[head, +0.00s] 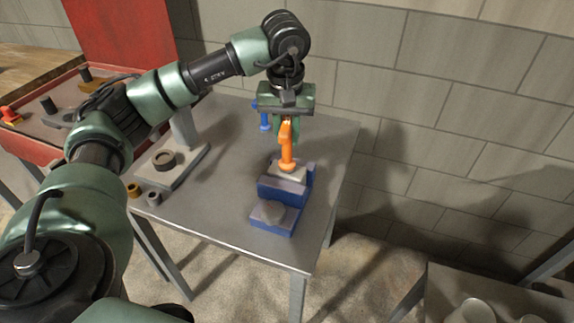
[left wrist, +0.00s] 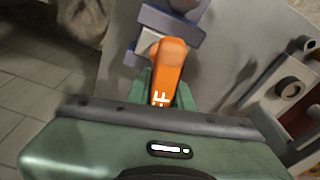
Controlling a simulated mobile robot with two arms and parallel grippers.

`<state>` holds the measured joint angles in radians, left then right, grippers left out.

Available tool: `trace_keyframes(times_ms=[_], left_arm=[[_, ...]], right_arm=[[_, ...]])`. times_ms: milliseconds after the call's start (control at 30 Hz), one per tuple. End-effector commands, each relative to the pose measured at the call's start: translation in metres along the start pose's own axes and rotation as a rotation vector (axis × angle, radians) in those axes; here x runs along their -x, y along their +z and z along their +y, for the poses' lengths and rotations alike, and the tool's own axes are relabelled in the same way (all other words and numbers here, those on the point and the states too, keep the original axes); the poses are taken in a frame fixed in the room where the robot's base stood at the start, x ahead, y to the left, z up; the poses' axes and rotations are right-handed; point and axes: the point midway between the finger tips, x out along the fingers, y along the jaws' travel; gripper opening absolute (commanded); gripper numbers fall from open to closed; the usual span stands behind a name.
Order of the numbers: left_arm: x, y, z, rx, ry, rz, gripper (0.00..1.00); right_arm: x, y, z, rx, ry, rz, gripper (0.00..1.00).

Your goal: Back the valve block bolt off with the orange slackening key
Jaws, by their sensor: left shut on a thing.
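My left gripper (head: 284,128) is shut on the orange slackening key (head: 286,150) and holds it upright, pointing down. The key also shows in the left wrist view (left wrist: 169,68), with white lettering, between the green fingers (left wrist: 165,92). The key's wide lower end is over the pale top of the block in the blue vise (head: 284,189), which I take as the valve block (head: 290,173). The bolt is hidden at the key's foot. I cannot tell whether the key is seated on it. My right gripper is not in view.
A blue tool (head: 265,118) stands behind the key on the grey table (head: 225,215). A grey fixture plate with a post and ring (head: 165,160) is to the left, with small brass and grey rings (head: 134,190) near the edge. A red tray bench stands far left; a block wall is behind.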

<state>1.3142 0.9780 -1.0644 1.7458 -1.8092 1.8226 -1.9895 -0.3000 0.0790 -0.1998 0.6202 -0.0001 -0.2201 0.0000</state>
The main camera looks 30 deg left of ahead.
Motion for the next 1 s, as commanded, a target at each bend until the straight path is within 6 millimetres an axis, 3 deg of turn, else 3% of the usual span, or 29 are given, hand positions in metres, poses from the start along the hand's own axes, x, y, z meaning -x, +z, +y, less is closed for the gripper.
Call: trace_keyframes(times_ms=[700, 833, 1000], left_arm=[[0.005, 0.001, -0.003, 1.061, -0.16, 0.0, 0.0], [0.004, 0.002, -0.004, 1.2, -0.182, 0.001, 0.0], [0.003, 0.002, -0.004, 1.25, -0.188, 0.001, 0.0]], right_arm=[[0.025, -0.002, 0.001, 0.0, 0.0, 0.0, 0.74], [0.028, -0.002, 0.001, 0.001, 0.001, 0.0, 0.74], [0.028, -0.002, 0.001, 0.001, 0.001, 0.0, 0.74]])
